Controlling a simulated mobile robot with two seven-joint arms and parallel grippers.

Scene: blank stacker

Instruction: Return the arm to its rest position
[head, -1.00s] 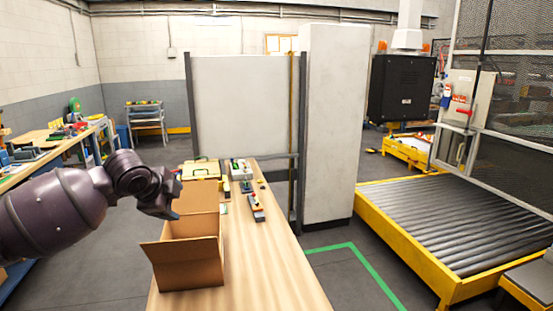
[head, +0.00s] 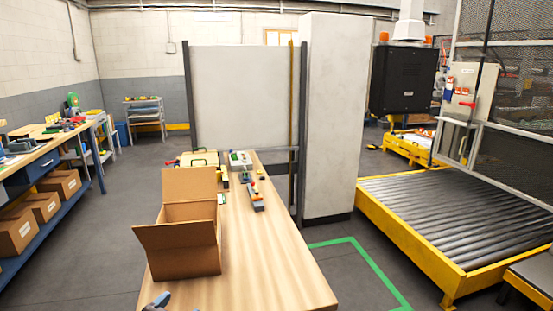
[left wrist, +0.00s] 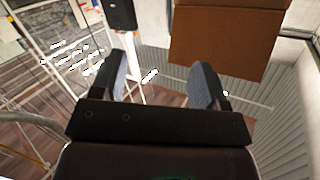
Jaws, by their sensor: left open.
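My left gripper (left wrist: 160,78) is open, with its two dark fingers wide apart and nothing between them in the left wrist view. In the head view only a small part of it (head: 158,301) shows at the bottom edge, by the near left of the wooden table (head: 255,270). It is on the near side of an open cardboard box (head: 193,250), apart from it. A brown cardboard surface (left wrist: 228,40) shows beyond the fingers in the left wrist view. My right gripper is not in view.
Behind the box on the table are a yellow case (head: 197,158), a grey device (head: 240,160) and a small tool (head: 253,197). The table's near right part is clear. A white pillar (head: 332,120) stands behind, and a yellow-framed roller conveyor (head: 450,220) is at the right.

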